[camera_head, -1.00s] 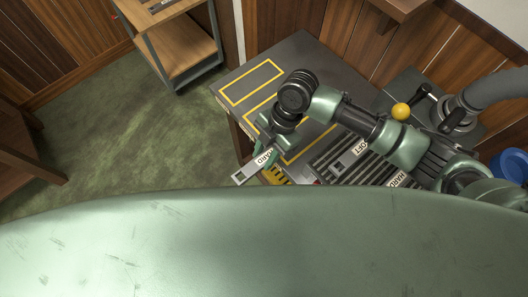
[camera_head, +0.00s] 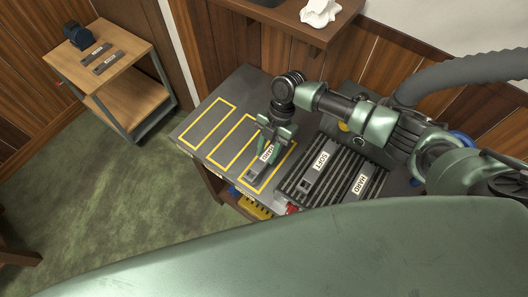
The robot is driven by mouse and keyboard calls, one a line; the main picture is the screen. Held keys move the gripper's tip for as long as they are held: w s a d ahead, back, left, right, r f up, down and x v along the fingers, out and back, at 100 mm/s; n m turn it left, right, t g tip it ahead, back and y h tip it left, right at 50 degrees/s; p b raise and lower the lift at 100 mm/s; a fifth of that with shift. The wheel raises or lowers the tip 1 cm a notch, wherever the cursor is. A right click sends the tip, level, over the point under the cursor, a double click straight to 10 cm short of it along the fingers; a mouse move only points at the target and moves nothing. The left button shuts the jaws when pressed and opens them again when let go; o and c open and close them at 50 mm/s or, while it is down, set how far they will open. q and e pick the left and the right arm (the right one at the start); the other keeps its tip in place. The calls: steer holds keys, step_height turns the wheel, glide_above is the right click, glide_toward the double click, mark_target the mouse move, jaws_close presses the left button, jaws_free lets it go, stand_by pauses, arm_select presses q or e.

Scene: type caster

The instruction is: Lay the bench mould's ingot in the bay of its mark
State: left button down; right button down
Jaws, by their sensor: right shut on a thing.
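My right gripper (camera_head: 268,143) is shut on a grey ingot (camera_head: 254,172) with a white HARD label. It holds the ingot over the yellow-outlined bay (camera_head: 286,158) nearest the ridged rack. I cannot tell whether the ingot touches the bench. Two more yellow-outlined bays, a middle one (camera_head: 232,142) and a far-left one (camera_head: 206,123), look empty; the arm hides part of the middle one's edge. Any marks on the bays cannot be read. A SOFT-labelled bar (camera_head: 308,181) and another HARD-labelled bar (camera_head: 353,198) lie on the ridged dark rack (camera_head: 334,184). My left gripper is not in view.
A wooden side table (camera_head: 127,56) at upper left bears two dark labelled bars (camera_head: 100,58) and a dark blue object (camera_head: 79,36). A shelf (camera_head: 285,17) with a crumpled white cloth (camera_head: 320,12) hangs behind the bench. A yellow item (camera_head: 256,208) shows below the bench's front edge.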

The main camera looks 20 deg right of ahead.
mark_target(269, 153)
steer(key=shift+f+p, duration=0.3)
steer(key=shift+f, duration=0.9)
steer(key=c, duration=1)
jaws_free()
steer(key=shift+s+f, duration=0.1)
steer(key=b+v, duration=0.2)
steer(key=v, duration=0.4)
steer(key=shift+v, duration=0.8)
